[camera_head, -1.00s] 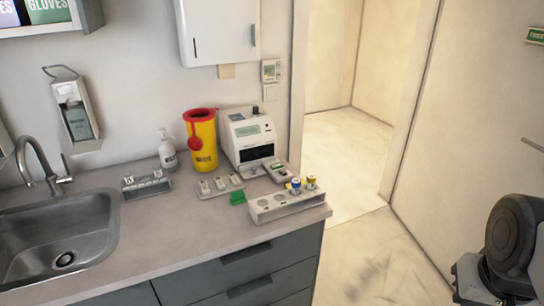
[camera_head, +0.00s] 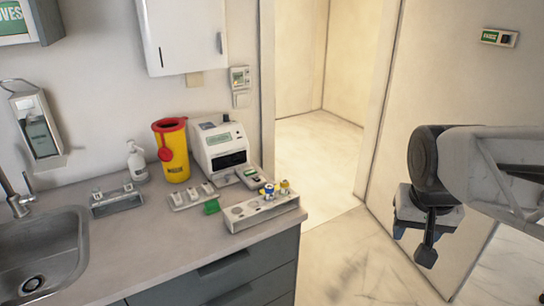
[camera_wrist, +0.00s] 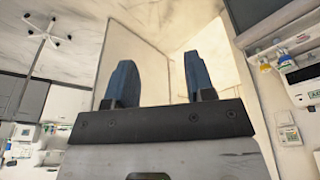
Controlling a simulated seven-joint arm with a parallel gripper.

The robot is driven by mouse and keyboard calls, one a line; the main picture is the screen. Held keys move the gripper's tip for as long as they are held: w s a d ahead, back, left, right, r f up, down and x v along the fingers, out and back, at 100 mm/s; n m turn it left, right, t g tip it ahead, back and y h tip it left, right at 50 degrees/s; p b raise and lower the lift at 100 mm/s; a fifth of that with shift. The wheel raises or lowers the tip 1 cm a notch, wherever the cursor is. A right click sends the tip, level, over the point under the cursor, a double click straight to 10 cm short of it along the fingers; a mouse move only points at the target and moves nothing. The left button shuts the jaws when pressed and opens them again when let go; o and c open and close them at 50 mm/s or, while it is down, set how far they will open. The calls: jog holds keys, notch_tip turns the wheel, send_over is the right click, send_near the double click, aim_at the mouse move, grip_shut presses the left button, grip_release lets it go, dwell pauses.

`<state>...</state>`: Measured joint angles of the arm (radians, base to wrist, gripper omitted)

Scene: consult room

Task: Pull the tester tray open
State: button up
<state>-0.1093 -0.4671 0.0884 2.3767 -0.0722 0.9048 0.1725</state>
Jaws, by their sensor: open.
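The tester (camera_head: 219,142) is a white boxy machine with a green display and a dark front opening (camera_head: 232,159). It stands on the counter near its right end. In the head view my gripper (camera_head: 427,257) hangs at the right, well clear of the counter and far right of the tester.
A yellow sharps bin (camera_head: 175,157) stands left of the tester. The space between my arm and the counter is free.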

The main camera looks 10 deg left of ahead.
jog(key=w+a+r, duration=0.1)
jog(key=w+a, duration=0.9)
jog(key=w, duration=0.4)
jog(key=t, duration=0.2)
send_near(226, 176)
jog(key=w, duration=0.1)
jog(key=shift+d+f, duration=0.15)
jog(key=shift+f, duration=0.3)
jog(key=shift+w+f, duration=0.1)
jog(key=shift+f, duration=0.05)
jog(key=shift+x, duration=3.7)
jog(key=shift+f, duration=0.1)
grip_shut()
